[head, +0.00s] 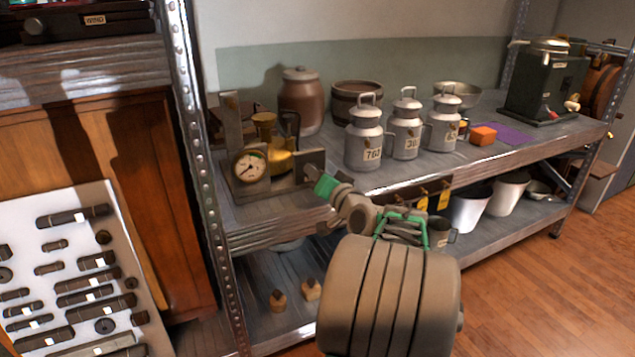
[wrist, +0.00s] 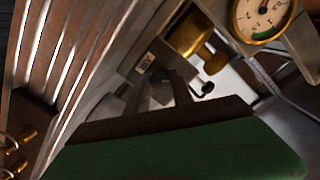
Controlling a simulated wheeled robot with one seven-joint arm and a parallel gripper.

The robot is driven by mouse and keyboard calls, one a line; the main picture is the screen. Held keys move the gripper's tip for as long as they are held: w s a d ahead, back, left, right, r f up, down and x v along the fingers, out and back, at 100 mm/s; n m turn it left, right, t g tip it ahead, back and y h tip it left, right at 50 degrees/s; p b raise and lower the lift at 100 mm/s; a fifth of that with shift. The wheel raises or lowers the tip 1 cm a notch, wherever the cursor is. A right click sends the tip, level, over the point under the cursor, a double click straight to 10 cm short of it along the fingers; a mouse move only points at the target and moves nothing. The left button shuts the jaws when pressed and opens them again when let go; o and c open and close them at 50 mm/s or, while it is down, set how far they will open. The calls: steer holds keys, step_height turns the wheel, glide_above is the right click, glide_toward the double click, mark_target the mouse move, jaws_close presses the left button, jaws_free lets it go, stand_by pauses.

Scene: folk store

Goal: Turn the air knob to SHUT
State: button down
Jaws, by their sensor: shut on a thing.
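The gauge unit (head: 278,160) stands at the left end of the shelf, with a round dial gauge (head: 250,167) and a brass cylinder (head: 265,130). A dark upright plate (head: 314,163) is at its right side. My gripper (head: 322,186), with green fingers, reaches this plate from the front right and is shut on a small part there, taken as the air knob. In the wrist view a green finger (wrist: 180,150) fills the bottom and hides most of the knob. A dark stem (wrist: 180,88) runs into the finger edge. A small label (wrist: 146,62) is unreadable.
Several numbered milk cans (head: 365,135) stand to the right on the shelf (head: 345,180), before a brown jar (head: 301,100) and a wooden tub (head: 355,100). A metal post (head: 205,170) rises close on the left. Yellow tags and white buckets (head: 470,208) are below the shelf.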

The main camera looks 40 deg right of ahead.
steer(key=shift+f+n+b, duration=0.1)
steer(key=shift+n+b, duration=0.2)
steer(key=shift+n, duration=0.2)
steer(key=c, duration=1.1)
jaws_free()
steer(key=p+v, duration=0.1)
steer(key=v, duration=0.6)
steer(key=shift+s+a+p, duration=0.15)
steer(key=shift+s+p, duration=0.15)
steer(key=shift+s, duration=0.1)
